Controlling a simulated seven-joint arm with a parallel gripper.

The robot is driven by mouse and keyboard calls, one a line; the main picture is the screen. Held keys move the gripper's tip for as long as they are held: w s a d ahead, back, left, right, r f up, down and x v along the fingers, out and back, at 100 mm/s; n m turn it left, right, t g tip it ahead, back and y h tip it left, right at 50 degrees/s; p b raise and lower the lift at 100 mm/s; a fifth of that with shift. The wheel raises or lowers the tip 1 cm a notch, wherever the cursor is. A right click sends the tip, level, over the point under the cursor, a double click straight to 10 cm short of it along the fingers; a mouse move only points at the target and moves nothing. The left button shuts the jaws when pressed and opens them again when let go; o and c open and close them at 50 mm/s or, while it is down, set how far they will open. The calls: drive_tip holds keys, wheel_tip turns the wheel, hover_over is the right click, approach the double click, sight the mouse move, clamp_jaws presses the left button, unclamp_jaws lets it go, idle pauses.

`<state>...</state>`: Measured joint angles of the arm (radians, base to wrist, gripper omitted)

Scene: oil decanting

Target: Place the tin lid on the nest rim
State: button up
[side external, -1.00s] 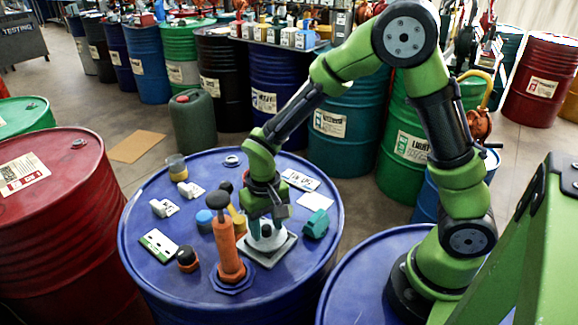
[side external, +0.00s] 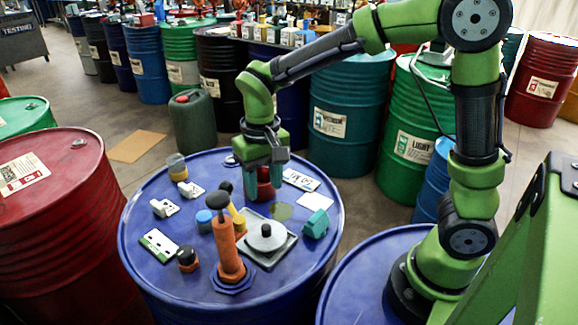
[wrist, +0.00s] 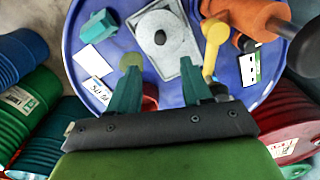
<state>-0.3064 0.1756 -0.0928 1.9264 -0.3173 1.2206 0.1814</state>
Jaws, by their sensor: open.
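The tin lid (side external: 266,236), a grey disc with a black knob, lies in the square grey tray that seems to be the nest (side external: 268,259). In the wrist view the lid (wrist: 165,22) lies inside the tray's raised rim (wrist: 196,60). The lid looks flat; I cannot tell how exactly it seats. My gripper (side external: 264,184) is open, behind and clear of the lid, at a red cylinder (side external: 264,192). In the wrist view the red cylinder shows partly between the fingers (wrist: 161,88); I cannot tell whether they touch it.
An orange pump (side external: 229,250) stands upright in front of the tray, with a yellow piece beside it. A teal block (side external: 316,224) sits right of the tray. An olive disc (side external: 281,211) and white cards lie behind. Small parts stand on the left of the blue drum top (side external: 150,210).

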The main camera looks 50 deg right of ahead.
drive_tip(key=s+d+r+t+y, duration=0.2)
drive_tip(key=s+d+r+t, duration=0.2)
drive_tip(key=s+r+t, duration=0.3)
drive_tip(key=s+r, duration=0.2)
drive_tip(key=s, duration=0.3)
drive_tip(key=shift+d, duration=0.35)
